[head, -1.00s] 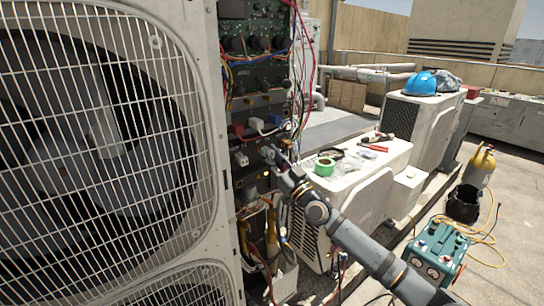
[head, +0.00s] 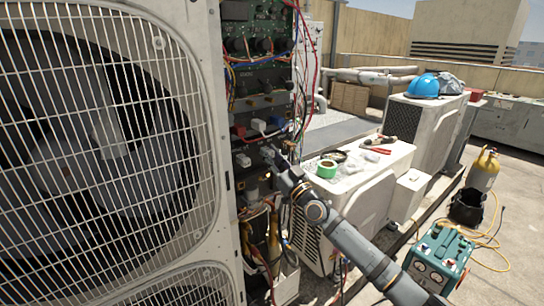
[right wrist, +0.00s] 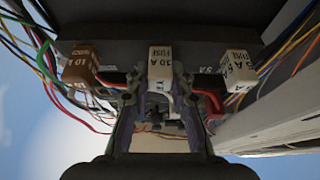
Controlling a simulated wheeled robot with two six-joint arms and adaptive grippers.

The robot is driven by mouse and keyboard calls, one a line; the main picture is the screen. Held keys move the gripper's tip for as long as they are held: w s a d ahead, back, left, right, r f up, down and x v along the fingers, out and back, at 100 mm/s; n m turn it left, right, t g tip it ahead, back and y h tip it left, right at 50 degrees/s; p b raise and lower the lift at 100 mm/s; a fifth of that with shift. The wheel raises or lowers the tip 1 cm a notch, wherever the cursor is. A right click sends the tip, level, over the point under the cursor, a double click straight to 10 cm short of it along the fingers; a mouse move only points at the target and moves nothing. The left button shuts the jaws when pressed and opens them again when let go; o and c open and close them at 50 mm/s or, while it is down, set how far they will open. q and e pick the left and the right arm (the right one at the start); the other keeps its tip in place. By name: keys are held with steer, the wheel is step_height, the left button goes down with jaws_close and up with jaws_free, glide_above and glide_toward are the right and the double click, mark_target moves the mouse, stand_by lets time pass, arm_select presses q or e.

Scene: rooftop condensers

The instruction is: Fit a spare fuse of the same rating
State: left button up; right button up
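In the right wrist view, a row of labelled fuse blocks runs along the dark panel. A brown block marked 10 A (right wrist: 81,64) is at left, a white block marked 10 A FUSE (right wrist: 160,66) in the middle, and a white block marked 5 A (right wrist: 238,66) at right. My right gripper (right wrist: 159,84) has one finger on each side of the middle block; whether the pads press on it is unclear. In the head view, my right gripper (head: 268,153) is at the open electrical panel (head: 262,102). My left gripper is out of view. No loose spare fuse is identifiable.
Red and black wires run close beside the fingers. The condenser's fan grille (head: 110,150) stands left of the panel. A low white unit (head: 372,185) behind my arm bears green tape (head: 327,169) and tools. A teal machine (head: 438,258) stands on the floor at right.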

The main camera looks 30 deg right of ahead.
steer(key=o, duration=0.5)
steer(key=shift+o, duration=0.2)
steer(key=shift+s+f, duration=0.2)
steer(key=shift+s, duration=0.1)
steer(key=v, duration=0.6)
steer(key=shift+s, duration=0.4)
steer(key=shift+f, duration=0.1)
